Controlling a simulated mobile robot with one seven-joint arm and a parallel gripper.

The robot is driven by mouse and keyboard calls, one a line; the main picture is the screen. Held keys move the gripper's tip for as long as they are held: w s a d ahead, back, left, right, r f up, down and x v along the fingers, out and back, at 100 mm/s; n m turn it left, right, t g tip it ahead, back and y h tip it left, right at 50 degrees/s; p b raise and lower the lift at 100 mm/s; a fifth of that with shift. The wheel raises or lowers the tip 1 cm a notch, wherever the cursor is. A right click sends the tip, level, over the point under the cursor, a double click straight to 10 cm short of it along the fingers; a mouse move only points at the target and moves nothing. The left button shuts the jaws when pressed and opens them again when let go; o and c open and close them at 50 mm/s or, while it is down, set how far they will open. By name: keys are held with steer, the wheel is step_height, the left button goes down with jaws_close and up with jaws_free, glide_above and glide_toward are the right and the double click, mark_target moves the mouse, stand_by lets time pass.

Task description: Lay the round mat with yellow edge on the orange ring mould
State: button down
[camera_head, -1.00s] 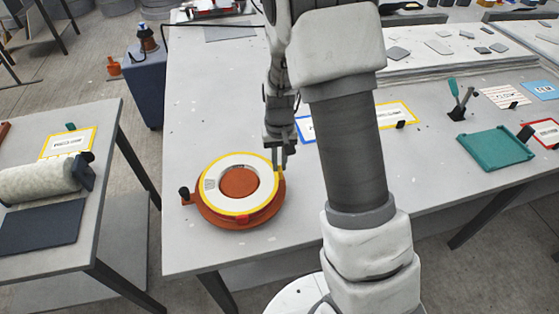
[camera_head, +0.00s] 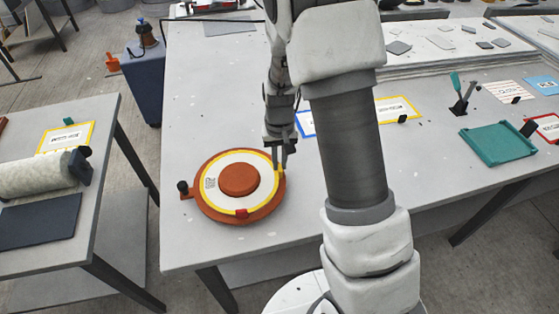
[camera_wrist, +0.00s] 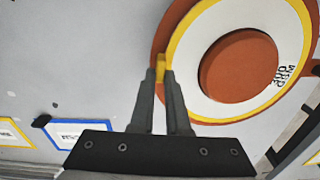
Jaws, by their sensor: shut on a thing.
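The round white mat with yellow edge (camera_head: 216,203) lies around the raised centre of the orange ring mould (camera_head: 240,179), with an orange rim showing outside the yellow edge. In the wrist view the mat (camera_wrist: 213,104) also surrounds the mould's round centre (camera_wrist: 238,66). My gripper (camera_head: 280,166) is at the right side of the mould, fingers pointing down. Its fingertips (camera_wrist: 160,72) are shut on a yellow tab at the mat's edge. The exact contact between the mat's underside and the mould is hidden.
A black knob (camera_head: 183,186) stands at the mould's left. A teal tray (camera_head: 497,144) lies at the right of the table. A side table with a fabric roll (camera_head: 38,176) stands at left. The tabletop behind the mould is clear.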

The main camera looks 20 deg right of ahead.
stand_by(0.3)
steer(key=c, duration=0.8)
jaws_free()
step_height(320, 180, up, 17)
steer(key=shift+r+p, duration=0.15)
steer(key=shift+p, duration=0.6)
steer(key=s+r+t, duration=0.2)
steer(key=s+r, duration=0.1)
steer(key=s, duration=0.3)
steer(key=s+r+t, duration=0.1)
steer(key=s+r, duration=0.3)
steer(key=s, duration=0.3)
steer(key=s+r+n+t, duration=0.1)
steer(key=s+r+t, duration=0.1)
steer(key=s, duration=0.5)
steer(key=shift+s+r+t, duration=0.25)
steer(key=shift+r+t, duration=0.05)
steer(key=shift+r, duration=0.5)
